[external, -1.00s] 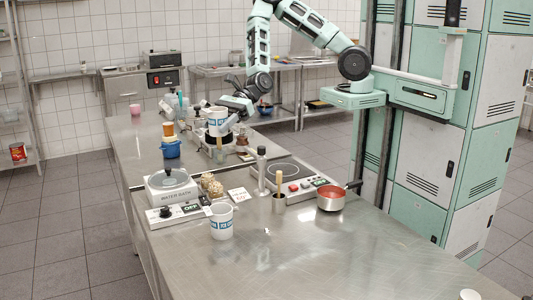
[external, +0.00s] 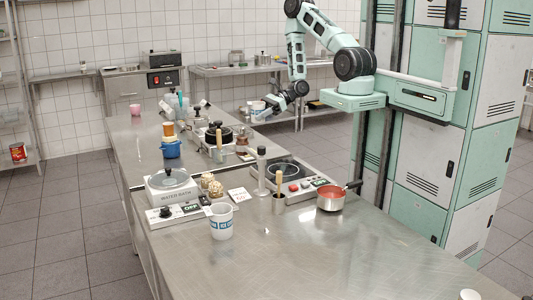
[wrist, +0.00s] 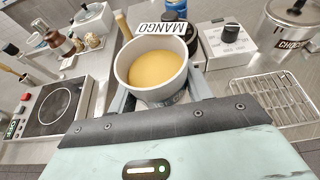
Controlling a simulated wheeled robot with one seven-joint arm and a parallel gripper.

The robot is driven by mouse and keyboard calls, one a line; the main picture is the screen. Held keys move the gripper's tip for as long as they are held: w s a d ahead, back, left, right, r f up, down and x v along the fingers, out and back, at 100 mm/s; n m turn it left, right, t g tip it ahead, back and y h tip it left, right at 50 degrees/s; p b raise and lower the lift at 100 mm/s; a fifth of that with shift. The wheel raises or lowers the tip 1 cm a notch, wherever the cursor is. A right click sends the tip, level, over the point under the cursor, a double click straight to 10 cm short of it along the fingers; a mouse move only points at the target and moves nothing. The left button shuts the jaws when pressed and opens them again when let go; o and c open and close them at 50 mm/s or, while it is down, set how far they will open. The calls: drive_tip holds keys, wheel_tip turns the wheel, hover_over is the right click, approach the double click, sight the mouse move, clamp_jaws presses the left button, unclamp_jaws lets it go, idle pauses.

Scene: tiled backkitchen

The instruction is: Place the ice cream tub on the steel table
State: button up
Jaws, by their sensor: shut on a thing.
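The ice cream tub (wrist: 122,72) is a round pale container filled with smooth orange-yellow ice cream, seen from above in the wrist view. My gripper (wrist: 157,92) is shut on it, with grey fingers at its sides, and the tub looks roughly level. In the external view my gripper (external: 268,106) hangs in the air to the right of the long steel worktop; the tub is hard to make out there. The near steel table (external: 330,255) has a wide bare top. Another steel table (external: 215,72) stands along the back wall.
The wrist view also shows a MANGO card (wrist: 160,29), a wire rack (wrist: 268,108) and a chocolate pot (wrist: 292,28). The near table's front is largely clear.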

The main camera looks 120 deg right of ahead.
drive_tip(key=shift+s+d+f, duration=0.1)
drive_tip(key=shift+s+f, duration=0.2)
drive_tip(key=shift+f, duration=0.1)
drive_tip(key=shift+f+p, duration=0.75)
drive_tip(key=shift+f, duration=3.9)
drive_tip(key=shift+f, duration=0.1)
drive_tip(key=o, duration=1.1)
drive_tip(key=shift+c, duration=0.2)
